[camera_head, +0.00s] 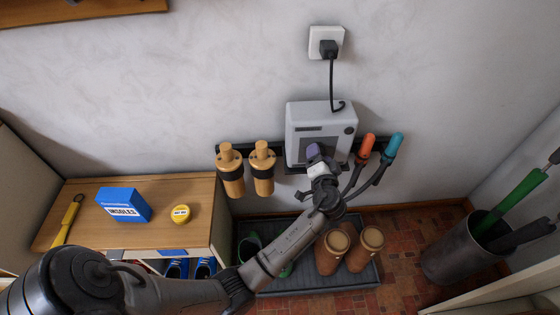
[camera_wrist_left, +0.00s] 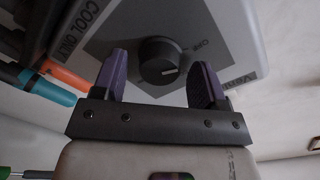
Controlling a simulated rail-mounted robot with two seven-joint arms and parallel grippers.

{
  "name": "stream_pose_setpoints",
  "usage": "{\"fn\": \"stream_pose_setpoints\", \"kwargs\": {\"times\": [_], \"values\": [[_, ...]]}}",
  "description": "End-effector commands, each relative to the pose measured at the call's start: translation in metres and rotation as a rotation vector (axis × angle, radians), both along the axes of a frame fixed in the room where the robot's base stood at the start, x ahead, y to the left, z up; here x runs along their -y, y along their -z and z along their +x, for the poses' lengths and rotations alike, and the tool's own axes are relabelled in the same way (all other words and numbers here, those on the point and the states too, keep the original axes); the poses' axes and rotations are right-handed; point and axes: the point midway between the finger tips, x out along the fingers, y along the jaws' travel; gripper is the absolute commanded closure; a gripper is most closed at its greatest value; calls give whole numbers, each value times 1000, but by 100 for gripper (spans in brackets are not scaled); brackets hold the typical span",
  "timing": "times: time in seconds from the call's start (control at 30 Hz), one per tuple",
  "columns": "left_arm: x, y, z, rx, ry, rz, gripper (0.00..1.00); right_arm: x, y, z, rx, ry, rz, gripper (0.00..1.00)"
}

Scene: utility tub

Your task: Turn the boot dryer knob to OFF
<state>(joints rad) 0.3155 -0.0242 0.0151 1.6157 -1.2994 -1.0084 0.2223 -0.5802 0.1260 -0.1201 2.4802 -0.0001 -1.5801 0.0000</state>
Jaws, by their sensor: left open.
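The boot dryer (camera_head: 320,118) is a pale grey box on the wall at the centre of the head view, with its cord up to a socket. Its knob (camera_wrist_left: 160,60) is a round black dial with a white pointer mark, seen in the left wrist view; my gripper hides it in the head view. My left gripper (camera_head: 318,155) is in front of the dryer's lower face. In the left wrist view its two purple fingers (camera_wrist_left: 158,82) are open, one on each side of the knob, with gaps between. Whether they reach its depth is unclear. My right gripper is not in view.
Wooden boot trees (camera_head: 262,170) hang left of the dryer; orange (camera_head: 367,145) and teal (camera_head: 392,147) handled tools hang close on its right. Brown boots (camera_head: 332,252) stand on a tray below. A cabinet (camera_head: 85,210) is at left, a metal bin (camera_head: 455,250) at right.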

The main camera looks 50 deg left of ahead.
Motion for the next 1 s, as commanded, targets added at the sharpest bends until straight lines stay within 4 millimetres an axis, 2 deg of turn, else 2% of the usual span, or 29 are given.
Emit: {"fn": "stream_pose_setpoints", "kwargs": {"times": [0.03, 0.4, 0.73, 1.0], "values": [[0, -8, 0, -60, 0, 40, 34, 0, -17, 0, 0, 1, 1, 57], [0, -5, 1, -582, 1, 394, 34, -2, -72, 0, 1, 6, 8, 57], [1, 0, 1, -1044, -1, 707, 34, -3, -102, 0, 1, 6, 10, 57], [0, 4, 1, -1384, -1, 938, 34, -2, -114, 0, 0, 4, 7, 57]]}}
